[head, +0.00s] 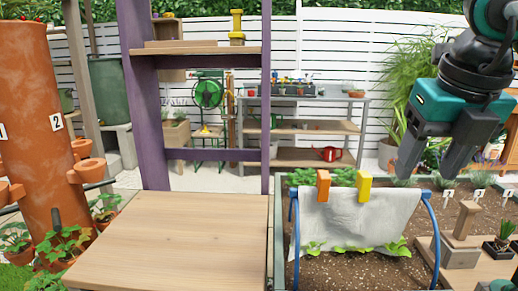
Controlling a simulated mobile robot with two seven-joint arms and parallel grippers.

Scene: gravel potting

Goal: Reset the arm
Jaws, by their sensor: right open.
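My right arm comes in from the upper right, teal and black. Its right gripper (432,165) hangs in the air at the right, above the garden bed, with its dark fingers apart and nothing between them. The fingers point down and slightly left. My left gripper and left arm do not show.
A bare wooden table top (175,240) lies at the front centre, with a purple post frame (145,110) behind it. A white cloth (355,220) with orange and yellow clips hangs on blue hoops over soil. A terracotta tower (35,120) stands left. A plant pot (498,250) is at lower right.

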